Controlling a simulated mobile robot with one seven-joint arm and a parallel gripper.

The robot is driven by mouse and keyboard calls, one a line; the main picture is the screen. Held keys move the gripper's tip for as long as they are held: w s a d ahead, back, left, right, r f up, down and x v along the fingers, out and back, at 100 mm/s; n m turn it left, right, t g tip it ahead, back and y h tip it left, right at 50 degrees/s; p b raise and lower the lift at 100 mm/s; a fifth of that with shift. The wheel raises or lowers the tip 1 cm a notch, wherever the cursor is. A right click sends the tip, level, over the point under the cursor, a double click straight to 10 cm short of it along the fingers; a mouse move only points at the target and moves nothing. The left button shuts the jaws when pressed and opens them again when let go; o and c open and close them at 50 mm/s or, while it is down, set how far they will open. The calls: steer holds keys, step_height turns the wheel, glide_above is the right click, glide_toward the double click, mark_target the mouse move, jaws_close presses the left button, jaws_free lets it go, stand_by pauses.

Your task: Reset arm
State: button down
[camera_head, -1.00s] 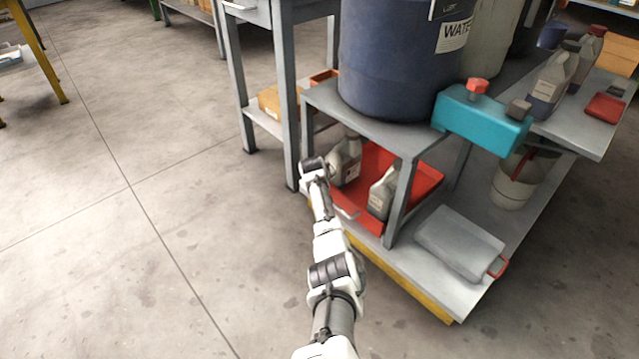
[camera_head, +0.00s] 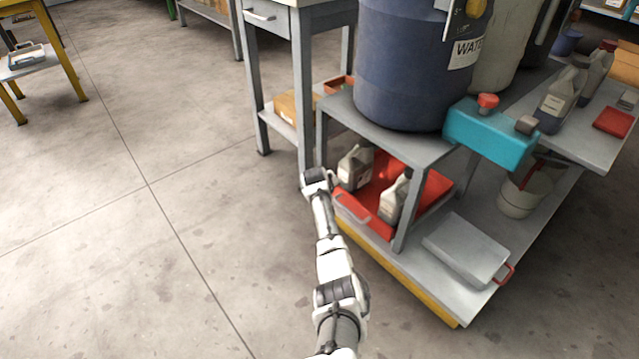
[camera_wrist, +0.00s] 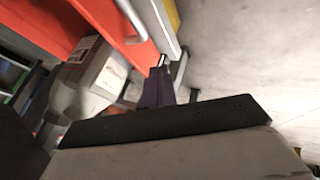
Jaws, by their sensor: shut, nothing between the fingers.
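My gripper (camera_wrist: 158,72) shows in the wrist view as dark fingers closed together, with nothing held. In the head view my white and black arm reaches up from the bottom middle. Its end is at the left side of the low cart, beside the red tray (camera_head: 352,207). The fingers are hard to make out there. In the wrist view a red surface and the metal tray handle (camera_wrist: 131,14) are close to the fingers. I cannot tell whether they touch. A grey jug (camera_head: 355,168) stands in the tray, near my arm's end.
The cart carries a blue barrel (camera_head: 405,70), a teal canister (camera_head: 490,134) and a grey flat case (camera_head: 466,248). A second jug (camera_head: 394,198) stands in the tray. A grey workbench (camera_head: 304,85) is behind. Open concrete floor (camera_head: 90,270) lies to the left.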

steer(key=p+v, duration=0.3)
steer(key=v, duration=0.4)
